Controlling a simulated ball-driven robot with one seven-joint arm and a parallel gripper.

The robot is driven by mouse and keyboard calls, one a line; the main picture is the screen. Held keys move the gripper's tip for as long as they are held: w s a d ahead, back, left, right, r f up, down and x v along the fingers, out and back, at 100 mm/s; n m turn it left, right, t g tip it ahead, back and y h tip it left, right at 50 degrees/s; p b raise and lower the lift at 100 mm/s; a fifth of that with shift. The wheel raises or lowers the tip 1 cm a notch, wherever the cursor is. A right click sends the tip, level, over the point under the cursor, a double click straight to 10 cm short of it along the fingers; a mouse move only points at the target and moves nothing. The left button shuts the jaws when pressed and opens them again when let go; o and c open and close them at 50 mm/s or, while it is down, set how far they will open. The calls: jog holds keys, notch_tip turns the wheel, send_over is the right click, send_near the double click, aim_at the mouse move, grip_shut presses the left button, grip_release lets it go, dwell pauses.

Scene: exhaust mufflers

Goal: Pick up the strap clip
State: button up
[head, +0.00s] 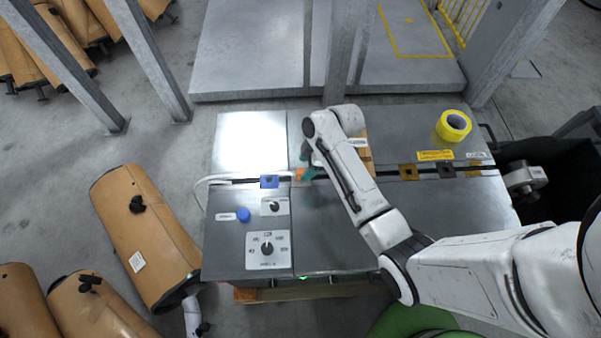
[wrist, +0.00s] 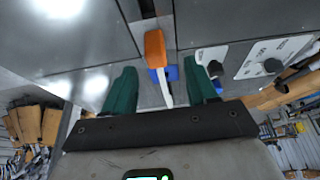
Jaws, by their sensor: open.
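My gripper (wrist: 159,68) is open, with its two teal fingers apart. In the wrist view an orange piece (wrist: 155,48) with a narrow white tongue lies between the fingertips, with a gap on both sides. In the head view the orange piece (head: 299,174) sits at the dark slot across the metal bench, beside my teal fingers (head: 309,172). A blue square clip (head: 269,182) sits left of it on the slot; blue also shows behind the orange piece in the wrist view (wrist: 173,73). I cannot tell for certain which piece is the strap clip. My arm hides part of the slot.
A brown clip (head: 408,172) and a black clip (head: 446,171) sit further right along the slot. A yellow tape roll (head: 453,126) stands at the bench's back right. A control panel with a knob (head: 267,249) and a blue button (head: 243,214) are at front left. Tan mufflers (head: 145,235) lie left.

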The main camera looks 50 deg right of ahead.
aim_at(301, 171)
jog(key=shift+d+x, duration=0.1)
jog(key=shift+x, duration=1.2)
jog(key=shift+d+x, duration=0.15)
jog(key=shift+x, duration=1.1)
jog(key=shift+w, duration=0.1)
jog(key=c, duration=1)
jog(key=shift+r, duration=0.1)
jog(key=shift+r+p, duration=0.3)
jog(key=shift+r, duration=0.4)
jog(key=s+r, duration=0.3)
jog(key=s, duration=0.1)
jog(key=s+a+r, duration=0.1)
jog(key=s+r, duration=0.3)
jog(key=s, duration=0.1)
jog(key=s+a+r, duration=0.1)
jog(key=s+r, duration=0.3)
jog(key=shift+s+r+b, duration=0.2)
jog(key=shift+s+b, duration=0.1)
jog(key=shift+b, duration=0.1)
